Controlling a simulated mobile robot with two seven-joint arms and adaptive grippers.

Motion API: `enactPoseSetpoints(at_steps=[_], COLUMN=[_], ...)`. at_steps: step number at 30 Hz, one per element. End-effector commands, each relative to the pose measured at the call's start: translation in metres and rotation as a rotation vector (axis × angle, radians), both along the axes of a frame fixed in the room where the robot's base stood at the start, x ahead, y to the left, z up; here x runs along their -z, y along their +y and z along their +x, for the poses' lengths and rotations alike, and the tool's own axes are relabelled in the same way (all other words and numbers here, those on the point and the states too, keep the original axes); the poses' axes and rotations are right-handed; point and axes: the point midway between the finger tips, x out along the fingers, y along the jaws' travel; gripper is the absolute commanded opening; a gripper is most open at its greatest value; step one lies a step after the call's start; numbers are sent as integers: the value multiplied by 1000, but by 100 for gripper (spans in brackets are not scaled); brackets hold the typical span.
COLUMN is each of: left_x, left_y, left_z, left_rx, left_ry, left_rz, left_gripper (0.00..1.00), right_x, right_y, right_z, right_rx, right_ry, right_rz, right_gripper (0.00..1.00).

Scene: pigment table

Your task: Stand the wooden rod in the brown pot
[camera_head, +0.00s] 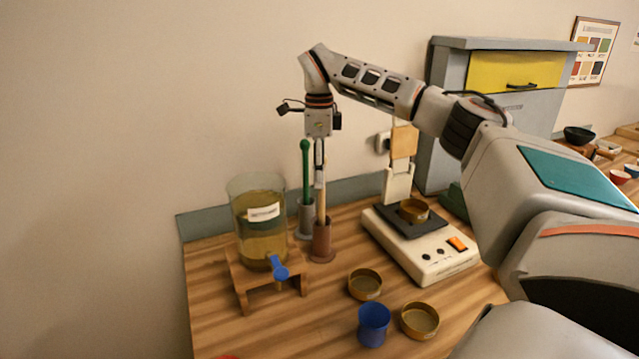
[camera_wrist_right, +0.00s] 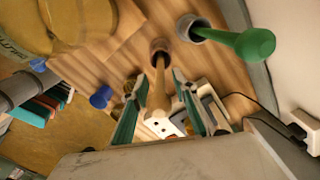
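The wooden rod (camera_head: 321,207) stands upright with its lower end inside the brown pot (camera_head: 322,246). In the right wrist view the rod (camera_wrist_right: 160,82) runs into the mouth of the pot (camera_wrist_right: 160,48). My right gripper (camera_head: 319,165) points straight down above the pot, around the rod's upper part. In the right wrist view its two fingers (camera_wrist_right: 160,88) are spread apart, with the rod between them and gaps visible on both sides. My left gripper is in neither view.
A green rod (camera_head: 305,160) in a grey pot (camera_head: 306,222) stands close left of the brown pot. A glass tank (camera_head: 257,225) on a wooden stand is further left. A scale (camera_head: 430,255) stands right; small bowls (camera_head: 365,284) and a blue cup (camera_head: 374,325) are in front.

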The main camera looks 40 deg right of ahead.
Motion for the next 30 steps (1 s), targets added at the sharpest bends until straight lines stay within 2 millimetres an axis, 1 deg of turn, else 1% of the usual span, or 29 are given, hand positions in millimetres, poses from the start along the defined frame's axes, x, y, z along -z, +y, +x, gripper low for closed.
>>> enactPoseSetpoints(at_steps=[1,6,9,12,15,18,30], left_x=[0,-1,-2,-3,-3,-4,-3], left_y=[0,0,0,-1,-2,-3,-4], left_z=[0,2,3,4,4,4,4], left_rx=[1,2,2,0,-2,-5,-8], left_ry=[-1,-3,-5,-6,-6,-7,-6], left_rz=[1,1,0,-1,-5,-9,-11], left_gripper=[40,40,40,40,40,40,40], right_x=[-13,-47,-65,-78,-87,-92,-93], right_y=[0,0,0,0,0,0,0], right_z=[1,1,2,2,2,2,1], right_rx=[1,1,0,0,0,-1,-1], right_ry=[-6,-5,-4,-3,-1,-1,0], right_rz=[-1,-1,-1,-1,-1,-1,0], right_gripper=[28,28,28,28,28,28,28])
